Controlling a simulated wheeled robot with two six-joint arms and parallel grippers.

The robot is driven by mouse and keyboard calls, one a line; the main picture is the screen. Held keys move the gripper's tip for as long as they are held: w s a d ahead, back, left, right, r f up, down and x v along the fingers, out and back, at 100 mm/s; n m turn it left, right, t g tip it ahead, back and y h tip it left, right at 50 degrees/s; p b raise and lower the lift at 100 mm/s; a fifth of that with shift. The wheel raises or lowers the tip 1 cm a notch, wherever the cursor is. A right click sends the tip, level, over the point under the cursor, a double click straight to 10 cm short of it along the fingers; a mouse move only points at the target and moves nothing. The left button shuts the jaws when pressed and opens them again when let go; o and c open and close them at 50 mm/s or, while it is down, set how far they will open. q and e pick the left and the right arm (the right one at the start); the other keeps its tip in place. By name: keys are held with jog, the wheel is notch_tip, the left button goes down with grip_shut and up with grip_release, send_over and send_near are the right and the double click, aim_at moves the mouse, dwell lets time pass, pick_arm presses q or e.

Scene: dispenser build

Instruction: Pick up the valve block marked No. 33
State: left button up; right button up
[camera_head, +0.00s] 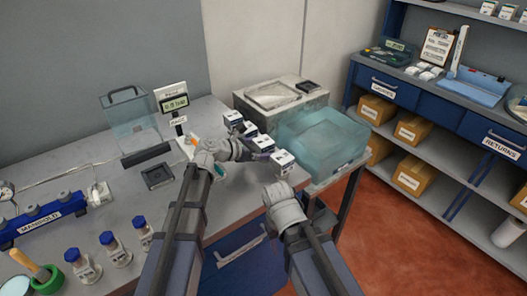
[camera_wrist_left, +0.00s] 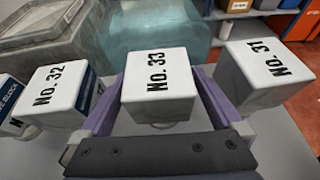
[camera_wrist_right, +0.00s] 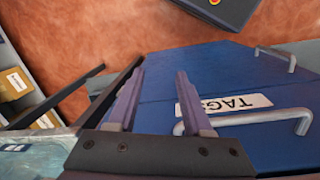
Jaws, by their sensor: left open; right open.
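The valve block No. 33 (camera_wrist_left: 158,85), a white-topped cube, stands upright in the middle of the left wrist view. My left gripper (camera_wrist_left: 160,95) is open, with one purple finger on each side of it; I cannot tell whether they touch it. No. 32 (camera_wrist_left: 58,92) stands to its left and No. 31 (camera_wrist_left: 266,72) to its right. In the head view my left gripper (camera_head: 249,151) is at the row of blocks, with No. 33 (camera_head: 263,143) partly hidden. My right gripper (camera_wrist_right: 159,80) is open and empty, off the table's right side; it also shows in the head view (camera_head: 279,190).
A translucent teal bin (camera_head: 322,138) stands right behind the blocks, beside a grey box (camera_head: 275,95). A scale display (camera_head: 173,101) stands left of the row. Blue-capped bottles (camera_head: 115,250) stand at the front left. Blue drawers with a tag label (camera_wrist_right: 230,105) lie below my right gripper.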

pick_arm(q)
jog(key=shift+w+d+f, duration=0.3)
jog(key=shift+w+d, duration=0.1)
jog(key=shift+d, duration=0.15)
jog(key=shift+c, duration=0.2)
grip_shut()
jog(key=shift+r, duration=0.1)
